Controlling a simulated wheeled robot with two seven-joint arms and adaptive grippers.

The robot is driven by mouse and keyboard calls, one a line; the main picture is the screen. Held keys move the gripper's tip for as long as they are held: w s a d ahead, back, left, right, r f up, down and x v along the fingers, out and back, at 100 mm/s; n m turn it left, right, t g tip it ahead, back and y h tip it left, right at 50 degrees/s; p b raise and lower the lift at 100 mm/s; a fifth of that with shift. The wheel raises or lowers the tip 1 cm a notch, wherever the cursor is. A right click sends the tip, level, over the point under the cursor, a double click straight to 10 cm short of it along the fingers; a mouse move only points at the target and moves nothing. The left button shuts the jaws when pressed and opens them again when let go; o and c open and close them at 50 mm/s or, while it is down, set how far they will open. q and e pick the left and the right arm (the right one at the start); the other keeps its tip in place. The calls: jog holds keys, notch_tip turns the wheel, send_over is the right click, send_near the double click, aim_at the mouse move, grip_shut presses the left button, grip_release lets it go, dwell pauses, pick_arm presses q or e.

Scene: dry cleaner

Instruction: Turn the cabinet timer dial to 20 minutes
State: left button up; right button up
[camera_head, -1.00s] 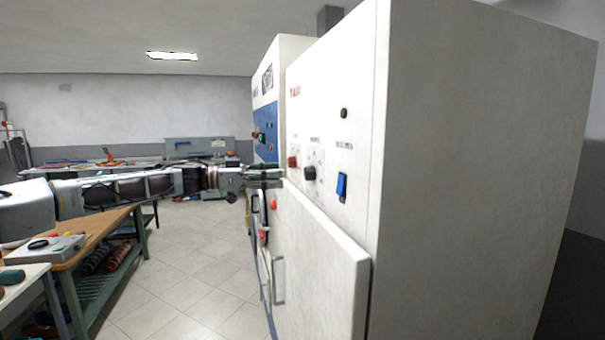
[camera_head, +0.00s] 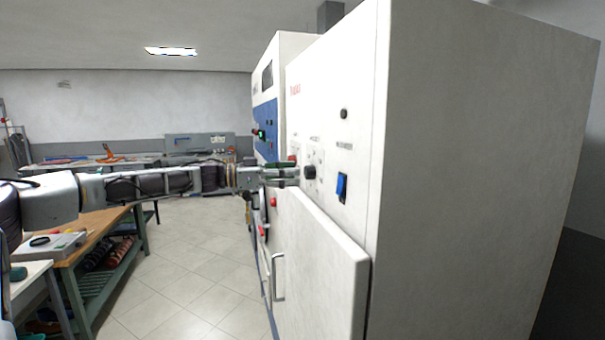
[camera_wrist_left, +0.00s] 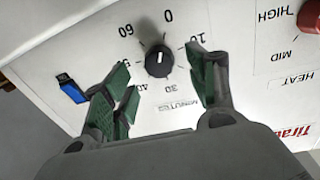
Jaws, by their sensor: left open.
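The white cabinet (camera_head: 335,120) stands at the right in the head view. Its black timer dial (camera_head: 309,172) sits on the front panel, left of the blue switch. In the left wrist view the timer dial (camera_wrist_left: 159,61) shows upside down, with a white line on it and a ring of minute numbers around it. My left gripper (camera_head: 298,175) points at the dial from the left. In the wrist view its green-padded fingers (camera_wrist_left: 166,82) are open, one on each side of the dial, with visible gaps. Whether the fingers reach the panel is unclear. My right gripper is out of view.
A blue rocker switch (camera_head: 342,186) is right of the dial. A red knob (camera_wrist_left: 309,17) with heat markings shows at the wrist view's corner. The cabinet door (camera_head: 325,265) stands out below the panel. A wooden bench (camera_head: 95,235) is at left; the floor between is clear.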

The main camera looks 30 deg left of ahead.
aim_at(305, 173)
pick_arm(q)
jog(key=shift+p+x, duration=0.4)
jog(key=shift+x, duration=1.6)
jog(key=shift+c, duration=0.3)
jog(key=c, duration=1)
